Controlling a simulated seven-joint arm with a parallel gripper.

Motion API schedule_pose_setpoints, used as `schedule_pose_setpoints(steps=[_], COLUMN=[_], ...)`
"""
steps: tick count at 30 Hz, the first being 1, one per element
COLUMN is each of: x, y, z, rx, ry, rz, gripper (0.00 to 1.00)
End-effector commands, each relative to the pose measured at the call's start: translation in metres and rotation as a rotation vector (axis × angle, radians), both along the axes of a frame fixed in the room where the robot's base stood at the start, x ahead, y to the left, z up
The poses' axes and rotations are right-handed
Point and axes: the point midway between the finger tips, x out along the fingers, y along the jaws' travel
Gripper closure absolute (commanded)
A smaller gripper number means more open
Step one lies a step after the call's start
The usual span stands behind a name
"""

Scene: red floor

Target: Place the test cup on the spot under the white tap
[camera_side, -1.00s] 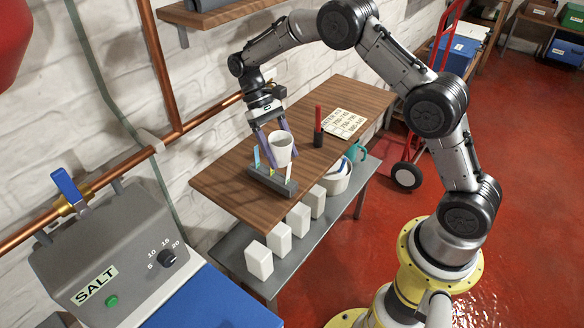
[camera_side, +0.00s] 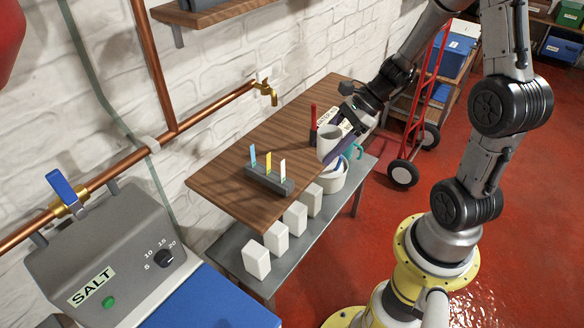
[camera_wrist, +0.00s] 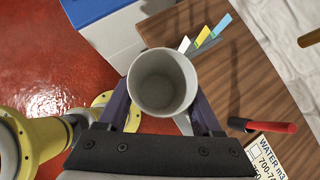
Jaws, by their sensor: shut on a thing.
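The test cup, a white-grey mug (camera_side: 330,140), is held in my gripper (camera_side: 340,148) above the right front edge of the wooden table. In the wrist view the mug (camera_wrist: 160,82) sits between the two purple fingers, its open mouth facing the camera and its inside looking empty. Its handle points to the lower right there. A brass tap (camera_side: 265,91) on the copper pipe sticks out of the wall behind the table.
A grey holder (camera_side: 268,181) with blue, yellow and white strips stands on the wooden table (camera_side: 225,185). A white bucket (camera_side: 333,178) and several white blocks (camera_side: 257,261) are on the lower shelf. The SALT machine (camera_side: 110,260) is at left.

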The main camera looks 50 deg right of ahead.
Motion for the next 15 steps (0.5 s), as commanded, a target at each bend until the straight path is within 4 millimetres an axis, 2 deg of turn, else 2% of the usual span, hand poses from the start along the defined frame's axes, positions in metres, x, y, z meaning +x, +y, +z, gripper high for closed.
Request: schedule_pose_setpoints(steps=[4, 7, 15], x=[-0.006, 0.003, 0.059], y=[-0.005, -0.007, -0.018], z=[-0.002, -0.007, -0.033], rx=[0.003, 0.004, 0.004], ry=[-0.005, -0.004, -0.003], rz=[-0.090, -0.104, -0.100], gripper=[1.00, 1.00, 1.00])
